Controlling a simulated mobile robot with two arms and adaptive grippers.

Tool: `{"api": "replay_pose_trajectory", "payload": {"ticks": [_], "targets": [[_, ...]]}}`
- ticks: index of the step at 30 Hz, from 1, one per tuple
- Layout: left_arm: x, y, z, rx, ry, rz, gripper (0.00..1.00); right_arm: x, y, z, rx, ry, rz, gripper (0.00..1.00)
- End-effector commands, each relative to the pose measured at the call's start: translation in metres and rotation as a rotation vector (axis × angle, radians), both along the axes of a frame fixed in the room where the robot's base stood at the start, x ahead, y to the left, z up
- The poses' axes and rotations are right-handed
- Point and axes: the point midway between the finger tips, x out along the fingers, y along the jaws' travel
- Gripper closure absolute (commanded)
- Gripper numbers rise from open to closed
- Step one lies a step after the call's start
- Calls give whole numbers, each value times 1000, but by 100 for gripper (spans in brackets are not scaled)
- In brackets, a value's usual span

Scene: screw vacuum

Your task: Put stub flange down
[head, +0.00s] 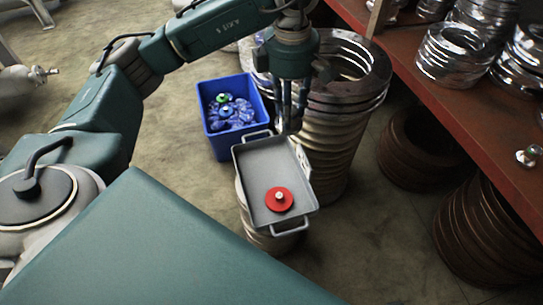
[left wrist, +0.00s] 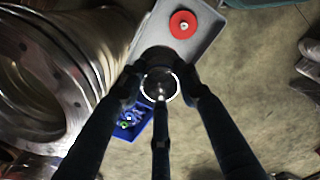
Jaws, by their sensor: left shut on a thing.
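My left gripper (head: 289,122) points down over the far end of a grey tray (head: 251,170) with handles. In the left wrist view its fingers (left wrist: 160,82) are closed around a small dark round part with a shiny ring, apparently the stub flange (left wrist: 159,90). The fingers hide much of the flange in the head view. In the left wrist view the flange overlaps the near edge of the tray (left wrist: 203,42); its exact height above the tray is hard to tell. A red disc with a pale knob (head: 279,199) lies in the tray's near half. My right gripper is not in view.
A blue bin (head: 211,140) with blue parts and a green one stands left of the tray. A tall stack of metal rings (head: 335,130) rises close behind and right of it. A red-brown bench (head: 470,115) with shiny rings is at right. The tray's middle is bare.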

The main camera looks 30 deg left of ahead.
Motion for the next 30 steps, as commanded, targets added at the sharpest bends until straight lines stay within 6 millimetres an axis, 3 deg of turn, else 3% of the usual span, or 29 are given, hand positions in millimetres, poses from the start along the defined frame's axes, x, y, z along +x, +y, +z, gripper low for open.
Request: {"api": "replay_pose_trajectory", "payload": {"ticks": [18,24,30], "targets": [[23,66,-49,-26,24,1917,100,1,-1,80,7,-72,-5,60],[25,80,-58,-25,25,2317,100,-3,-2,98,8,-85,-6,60],[25,85,-64,-23,24,2459,100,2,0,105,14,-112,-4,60]]}}
